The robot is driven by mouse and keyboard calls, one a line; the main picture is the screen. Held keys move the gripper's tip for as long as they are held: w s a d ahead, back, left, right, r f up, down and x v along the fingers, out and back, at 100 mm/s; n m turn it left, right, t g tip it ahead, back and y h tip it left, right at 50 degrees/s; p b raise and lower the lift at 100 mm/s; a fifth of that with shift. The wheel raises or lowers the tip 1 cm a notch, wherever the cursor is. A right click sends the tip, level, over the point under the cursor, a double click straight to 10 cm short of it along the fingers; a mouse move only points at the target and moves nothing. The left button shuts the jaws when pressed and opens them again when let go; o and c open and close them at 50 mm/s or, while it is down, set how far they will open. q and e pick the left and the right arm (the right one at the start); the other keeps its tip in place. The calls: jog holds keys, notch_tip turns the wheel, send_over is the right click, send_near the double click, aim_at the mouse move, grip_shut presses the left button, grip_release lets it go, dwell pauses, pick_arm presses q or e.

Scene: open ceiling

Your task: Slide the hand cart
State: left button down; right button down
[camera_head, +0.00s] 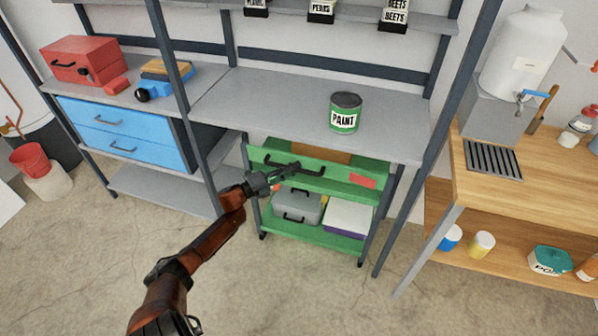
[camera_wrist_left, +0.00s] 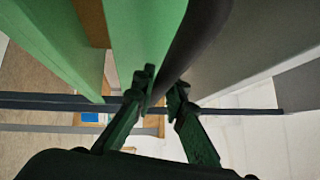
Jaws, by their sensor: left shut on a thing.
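The green hand cart (camera_head: 325,186) stands under the grey shelf unit in the head view, with small wheels at its base. Its black handle (camera_head: 313,172) runs along the upper front. My left gripper (camera_head: 288,173) is at the left part of this handle and shut on it. In the left wrist view the fingers (camera_wrist_left: 160,92) lie on both sides of the dark handle (camera_wrist_left: 193,42), beside the cart's green panel (camera_wrist_left: 140,30). The fingers hide part of the handle. My right gripper is not in view.
A paint can (camera_head: 345,113) stands on the shelf (camera_head: 250,100) above the cart. Shelf posts (camera_head: 408,190) flank the cart. A blue drawer unit (camera_head: 122,135) is at left and a wooden bench (camera_head: 535,190) at right. The floor (camera_head: 290,295) in front is clear.

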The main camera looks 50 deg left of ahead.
pick_arm(q)
jog(key=shift+w+a+r, duration=0.1)
jog(key=shift+a+r, duration=0.05)
jog(key=shift+a, duration=0.1)
jog(key=c, duration=2.4)
grip_release()
jog(key=o, duration=0.5)
jog(key=shift+w+d, duration=0.1)
jog(key=shift+c, duration=0.2)
jog(key=v, duration=1.2)
jog(key=shift+d+f, duration=0.1)
jog(key=shift+f, duration=0.15)
